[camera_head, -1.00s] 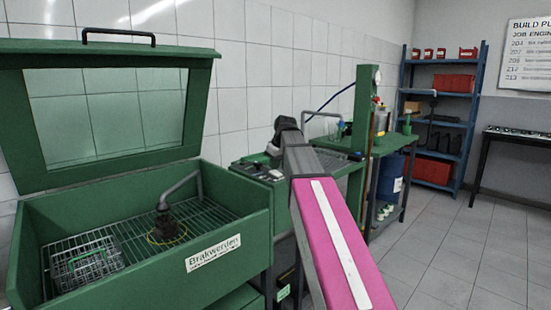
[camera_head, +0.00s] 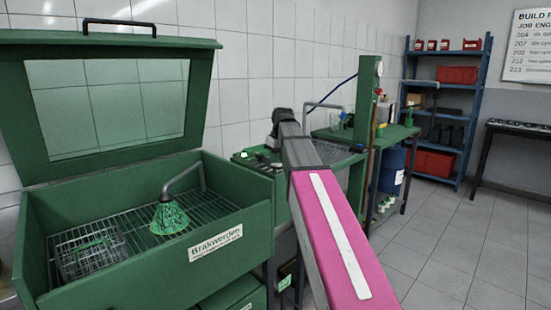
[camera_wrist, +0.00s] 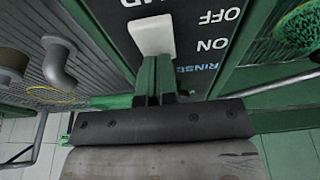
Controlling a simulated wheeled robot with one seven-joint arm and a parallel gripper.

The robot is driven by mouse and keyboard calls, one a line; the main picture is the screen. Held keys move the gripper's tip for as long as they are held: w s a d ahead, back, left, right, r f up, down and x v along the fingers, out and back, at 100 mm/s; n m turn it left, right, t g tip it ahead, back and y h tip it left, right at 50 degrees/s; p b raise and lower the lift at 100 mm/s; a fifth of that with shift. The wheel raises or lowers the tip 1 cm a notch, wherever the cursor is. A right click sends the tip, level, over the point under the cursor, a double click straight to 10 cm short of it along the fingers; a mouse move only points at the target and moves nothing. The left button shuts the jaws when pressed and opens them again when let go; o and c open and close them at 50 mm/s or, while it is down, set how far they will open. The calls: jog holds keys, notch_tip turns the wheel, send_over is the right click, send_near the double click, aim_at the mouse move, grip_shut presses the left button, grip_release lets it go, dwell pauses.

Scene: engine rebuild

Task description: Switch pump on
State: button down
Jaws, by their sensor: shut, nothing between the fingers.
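The pump switch is a white rocker (camera_wrist: 152,35) on a dark panel (camera_wrist: 205,40) in the wrist view. OFF and ON labels, upside down, are beside it, with a RINSE label near the ON end. My gripper (camera_wrist: 154,62) is shut and empty, its green fingertips at the switch's ON-side edge; I cannot tell whether they touch. In the head view, my wrist hides the fingertips over the control panel (camera_head: 250,158). In the washer basin (camera_head: 230,262), a green cone of spray (camera_head: 170,219) spreads below the grey spout (camera_head: 182,180). It also shows in the wrist view (camera_wrist: 300,25).
The washer's windowed lid (camera_head: 200,110) stands open. A wire basket (camera_head: 90,255) lies on the basin grate at left. A second spout (camera_wrist: 58,62) with a yellow ring below it stands at left in the wrist view. Blue shelves (camera_head: 470,125) stand at the back right; the floor there is clear.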

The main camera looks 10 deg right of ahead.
jog(key=shift+s+d+f, duration=0.1)
jog(key=shift+s+f, duration=0.15)
jog(key=shift+f, duration=0.1)
jog(key=shift+s+d, duration=0.4)
jog(key=shift+s, duration=0.2)
jog(key=shift+r, duration=0.15)
jog(key=shift+w+r, duration=0.1)
jog(key=shift+r, duration=0.45)
jog(key=v, duration=1.3)
jog(key=shift+s+d, duration=0.2)
jog(key=shift+s, duration=0.1)
jog(key=shift+f, duration=0.1)
jog(key=shift+w+a+r+t+y, duration=0.3)
jog(key=shift+w+r+t, duration=0.1)
jog(key=shift+w+t, duration=0.1)
